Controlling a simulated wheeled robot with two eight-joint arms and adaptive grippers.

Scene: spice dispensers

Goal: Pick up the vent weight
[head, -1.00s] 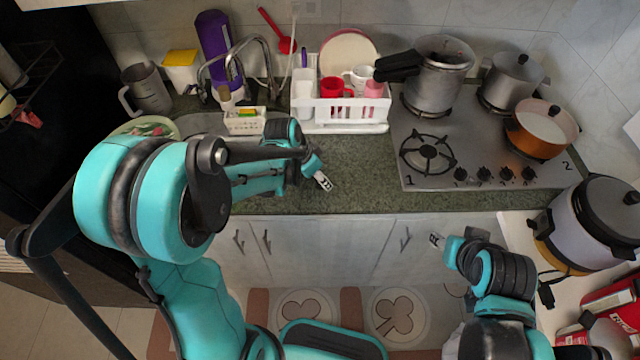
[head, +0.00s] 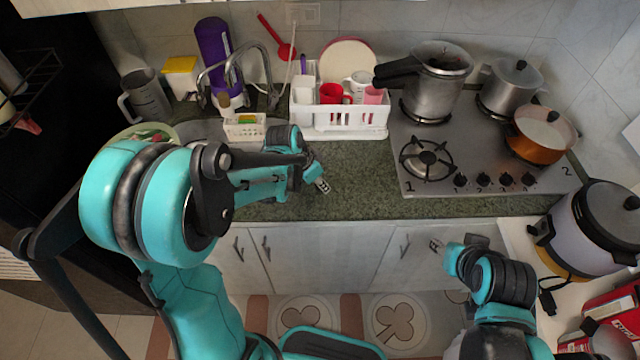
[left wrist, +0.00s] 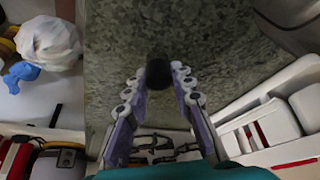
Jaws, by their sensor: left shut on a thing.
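The vent weight (left wrist: 158,74) is a small, dark, round piece between my left fingertips in the left wrist view. My left gripper (left wrist: 157,80) is shut on it, with a finger on each side, over the green stone counter (left wrist: 120,30). In the head view my left gripper (head: 322,185) is over the counter in front of the white dish rack; the weight is too small to make out there. My right gripper (head: 437,245) is in front of the cabinet doors, and its jaw state is unclear. A pressure cooker (head: 437,85) with a black handle stands on the stove.
The white dish rack (head: 340,135) holds cups and a plate. The stove (head: 470,165) at the right also carries a steel pot (head: 512,90) and an orange pan (head: 540,145). A rice cooker (head: 590,225) stands at the far right. Counter between rack and front edge is clear.

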